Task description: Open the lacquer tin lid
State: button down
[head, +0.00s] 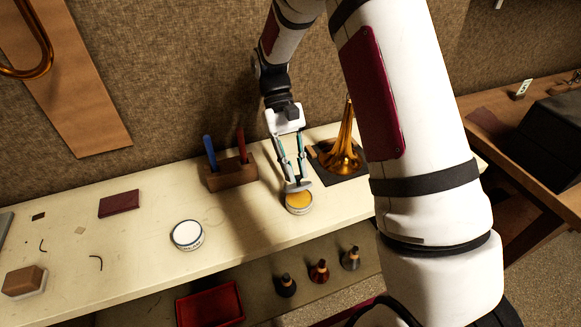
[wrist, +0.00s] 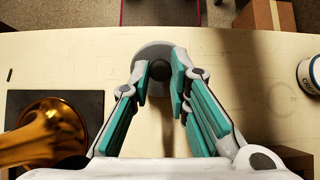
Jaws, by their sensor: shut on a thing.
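My gripper (head: 297,181) is shut on the dark knob (wrist: 158,70) of a grey round lid (head: 291,188). The lid also shows in the wrist view (wrist: 150,50), with the knob between the fingertips. The lacquer tin (head: 299,210) stands on the bench just below the lid in the head view. Its round amber top surface shows in front of the lid, so the lid does not cover all of it. The lid looks slightly raised, but its far edge is hard to judge.
A white-topped tin (head: 187,235) stands to the left. Behind are a wooden block with red and blue handled tools (head: 230,173) and a brass horn bell (head: 343,152) on a dark mat. The bench (head: 130,240) has free room between the tins.

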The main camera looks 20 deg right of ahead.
jog(key=shift+w+g+b, duration=0.45)
jog(key=shift+g+b, duration=0.15)
jog(key=c, duration=1.5)
grip_release()
notch_tip(320, 180, up, 10)
